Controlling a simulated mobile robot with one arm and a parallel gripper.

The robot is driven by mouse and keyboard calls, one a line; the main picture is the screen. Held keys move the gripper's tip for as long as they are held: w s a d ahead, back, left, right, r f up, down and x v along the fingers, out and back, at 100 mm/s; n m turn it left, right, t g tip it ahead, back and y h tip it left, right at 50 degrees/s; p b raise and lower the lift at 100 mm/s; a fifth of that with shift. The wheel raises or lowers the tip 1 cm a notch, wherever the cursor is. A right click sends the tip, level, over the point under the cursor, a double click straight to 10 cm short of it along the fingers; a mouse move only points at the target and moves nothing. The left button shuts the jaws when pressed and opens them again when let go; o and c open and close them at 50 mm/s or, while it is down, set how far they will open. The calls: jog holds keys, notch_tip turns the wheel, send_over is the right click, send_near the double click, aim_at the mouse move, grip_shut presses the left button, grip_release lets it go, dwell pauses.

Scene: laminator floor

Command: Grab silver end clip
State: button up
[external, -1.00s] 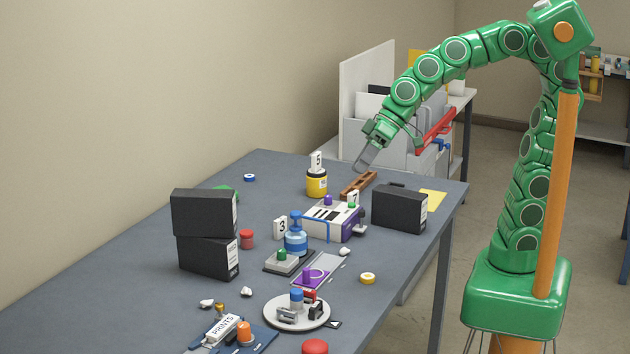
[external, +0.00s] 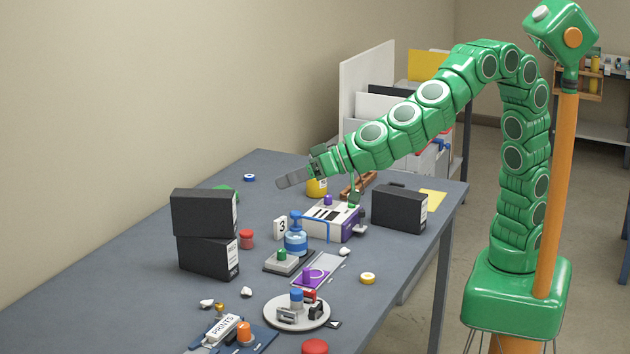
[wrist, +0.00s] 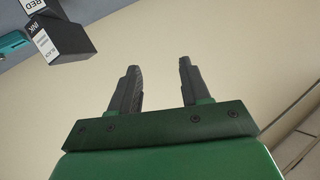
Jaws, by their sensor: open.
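A small silver-grey clip (external: 286,315) lies on the round white dish (external: 270,318) near the front of the table. It looks like the silver end clip, but it is too small to be sure. My gripper (external: 288,180) is over the far part of the table, well behind and above the dish, and points left. In the wrist view my gripper (wrist: 159,66) has its two fingers apart with nothing between them. The clip does not show in the wrist view.
The dish also holds a blue-topped piece (external: 296,296) and dark and red pieces. A blue pump bottle (external: 296,238) and a white-and-purple machine (external: 325,222) stand behind it. Stacked black boxes (external: 205,235) stand left; another black box (external: 399,210) stands right.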

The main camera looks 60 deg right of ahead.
aim_at(288, 310)
jog(key=shift+s+f+m+t+h, duration=0.75)
jog(key=shift+s+f+h, duration=2.45)
jog(key=shift+s+f, duration=0.8)
jog(key=f, duration=2.2)
jog(key=shift+w+a, duration=0.1)
jog(key=shift+w, duration=0.1)
jog(key=shift+x, duration=3.85)
grip_shut()
